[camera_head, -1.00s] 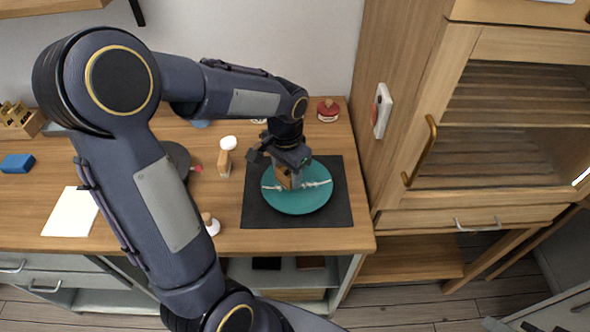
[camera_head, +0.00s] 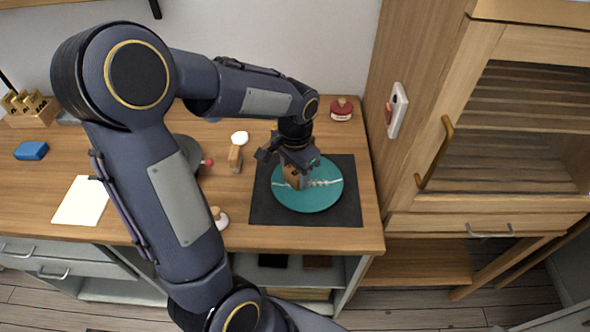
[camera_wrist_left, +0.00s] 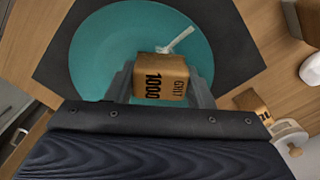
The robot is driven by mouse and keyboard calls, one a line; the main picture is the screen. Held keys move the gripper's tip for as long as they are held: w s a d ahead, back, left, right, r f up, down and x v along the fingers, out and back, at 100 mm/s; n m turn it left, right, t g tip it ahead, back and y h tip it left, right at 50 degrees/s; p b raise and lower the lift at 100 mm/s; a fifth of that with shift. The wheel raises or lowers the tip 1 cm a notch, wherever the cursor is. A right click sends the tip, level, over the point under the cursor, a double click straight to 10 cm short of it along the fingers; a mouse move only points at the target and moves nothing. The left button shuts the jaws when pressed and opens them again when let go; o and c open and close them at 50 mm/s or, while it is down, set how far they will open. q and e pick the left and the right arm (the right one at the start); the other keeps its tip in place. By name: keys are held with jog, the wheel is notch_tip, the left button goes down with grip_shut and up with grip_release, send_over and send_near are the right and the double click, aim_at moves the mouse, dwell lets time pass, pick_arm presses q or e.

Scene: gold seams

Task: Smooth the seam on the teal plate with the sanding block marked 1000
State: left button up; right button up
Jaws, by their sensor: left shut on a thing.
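The teal plate (camera_head: 318,198) lies on a dark mat (camera_head: 346,212) on the wooden counter. A pale, rough seam (camera_head: 327,183) runs across it, and part of the seam also shows in the left wrist view (camera_wrist_left: 181,39). My left gripper (camera_head: 293,168) is shut on the sanding block (camera_head: 292,178), low over the plate's middle. In the left wrist view the block (camera_wrist_left: 160,78) reads "1000 GRIT" between the fingers. It covers part of the seam; whether it touches the plate I cannot tell. My right gripper is not in view.
Another block (camera_head: 235,158) stands left of the mat, near a white round thing (camera_head: 240,138). A red-lidded jar (camera_head: 342,109) stands behind. A white-based knobbed tool (camera_head: 219,217), a blue block (camera_head: 31,151) and paper (camera_head: 82,201) are further left. A cabinet (camera_head: 440,150) bounds the right.

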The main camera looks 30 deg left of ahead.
pick_arm(q)
jog(key=shift+f, duration=0.3)
jog(key=shift+s+d+r, duration=0.1)
jog(key=shift+s+d, duration=0.25)
jog(key=shift+s, duration=0.15)
jog(key=shift+w+a, duration=0.25)
jog(key=shift+w, duration=0.15)
jog(key=shift+s+d+f, duration=0.15)
jog(key=shift+s+f, duration=0.05)
jog(key=shift+s, duration=0.1)
jog(key=shift+w+r, duration=0.1)
jog(key=shift+w, duration=0.05)
jog(key=shift+w, duration=0.1)
